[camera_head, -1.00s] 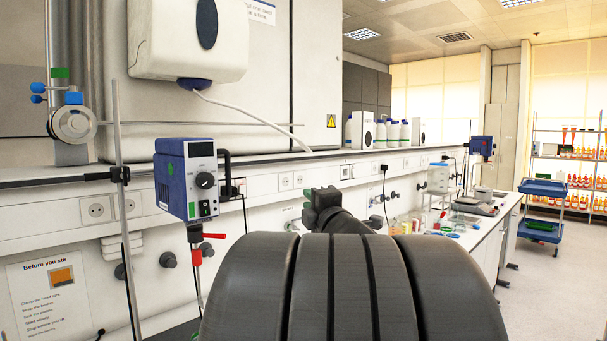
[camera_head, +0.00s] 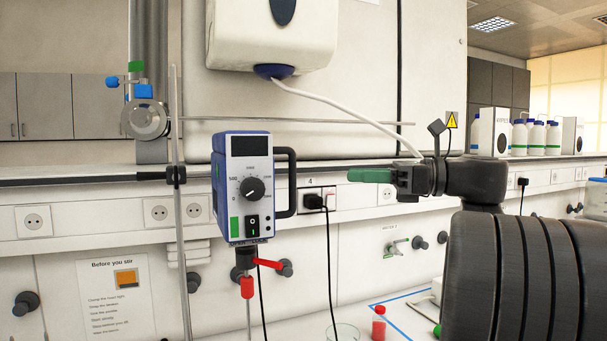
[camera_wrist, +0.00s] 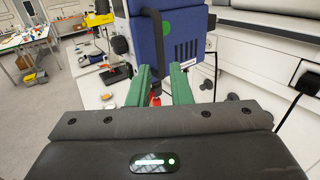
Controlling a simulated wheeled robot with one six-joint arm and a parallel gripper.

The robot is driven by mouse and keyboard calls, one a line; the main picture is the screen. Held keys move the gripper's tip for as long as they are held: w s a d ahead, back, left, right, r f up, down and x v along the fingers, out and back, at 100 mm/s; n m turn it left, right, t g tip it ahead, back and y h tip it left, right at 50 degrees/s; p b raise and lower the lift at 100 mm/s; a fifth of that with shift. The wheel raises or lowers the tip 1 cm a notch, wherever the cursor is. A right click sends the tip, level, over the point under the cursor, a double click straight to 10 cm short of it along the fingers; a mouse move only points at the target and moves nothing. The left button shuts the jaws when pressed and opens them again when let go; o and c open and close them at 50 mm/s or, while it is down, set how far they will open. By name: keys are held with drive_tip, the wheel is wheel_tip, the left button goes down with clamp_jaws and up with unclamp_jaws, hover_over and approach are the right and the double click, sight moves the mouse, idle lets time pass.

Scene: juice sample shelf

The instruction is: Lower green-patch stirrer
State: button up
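The stirrer (camera_head: 231,188) is a blue and grey box with a dial, a green patch (camera_head: 235,227) on its front and a black handle (camera_head: 287,183) at its right. It hangs upright by the vertical rod (camera_head: 187,290), with its shaft pointing down.
A red-and-black clamp piece (camera_head: 246,286) sits below the stirrer. A glass beaker (camera_head: 346,333) and a red bottle (camera_head: 379,328) stand on the bench below. A dark horizontal rail (camera_head: 90,181) runs behind. A black cable (camera_head: 329,250) hangs from a wall plug.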

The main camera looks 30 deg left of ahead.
drive_tip(key=p, duration=0.3)
hover_over(293, 212)
drive_tip(key=shift+w+a, duration=0.25)
drive_tip(key=shift+w, duration=0.05)
clamp_jaws()
